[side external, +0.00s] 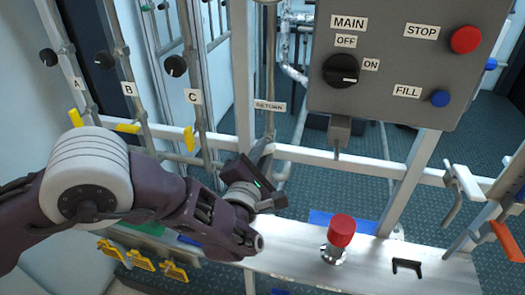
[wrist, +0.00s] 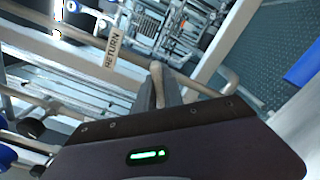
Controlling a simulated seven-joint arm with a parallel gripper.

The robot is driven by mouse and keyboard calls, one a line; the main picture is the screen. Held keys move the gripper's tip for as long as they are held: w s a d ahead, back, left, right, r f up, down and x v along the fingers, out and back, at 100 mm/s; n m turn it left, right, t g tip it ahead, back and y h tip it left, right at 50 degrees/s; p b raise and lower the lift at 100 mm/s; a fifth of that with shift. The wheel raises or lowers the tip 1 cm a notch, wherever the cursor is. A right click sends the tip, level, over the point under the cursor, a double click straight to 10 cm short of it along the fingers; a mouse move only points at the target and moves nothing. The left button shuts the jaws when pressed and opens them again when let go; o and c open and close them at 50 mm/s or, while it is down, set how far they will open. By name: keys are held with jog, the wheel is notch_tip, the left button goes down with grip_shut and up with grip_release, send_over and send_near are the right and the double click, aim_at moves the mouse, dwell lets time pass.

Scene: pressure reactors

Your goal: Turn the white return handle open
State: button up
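The RETURN label (side external: 270,106) hangs on a pipe above my gripper in the side external view; the label (wrist: 114,48) also shows in the wrist view. Just right of it, a pale return handle (wrist: 156,72) stands between the two grey fingers of my gripper (wrist: 158,92). The fingers are close together with the handle between them and look shut on it. In the side external view my gripper (side external: 262,150) is at the rail below the label. There the handle is mostly hidden by the fingers.
A grey control box (side external: 400,60) hangs at upper right. A red button (side external: 342,232) stands on the metal ledge. Another white handle (side external: 463,185) is at far right. Yellow valve handles (side external: 128,128) and pipes labelled A, B and C are at left. A white rail (side external: 340,160) runs across.

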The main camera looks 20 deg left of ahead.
grip_shut()
jog(key=shift+n, duration=0.3)
jog(key=n, duration=0.4)
jog(key=shift+n, duration=0.4)
jog(key=n, duration=0.4)
jog(key=shift+n, duration=0.4)
jog(key=shift+f, duration=0.1)
jog(key=o, duration=0.7)
grip_release()
jog(key=shift+c, duration=0.2)
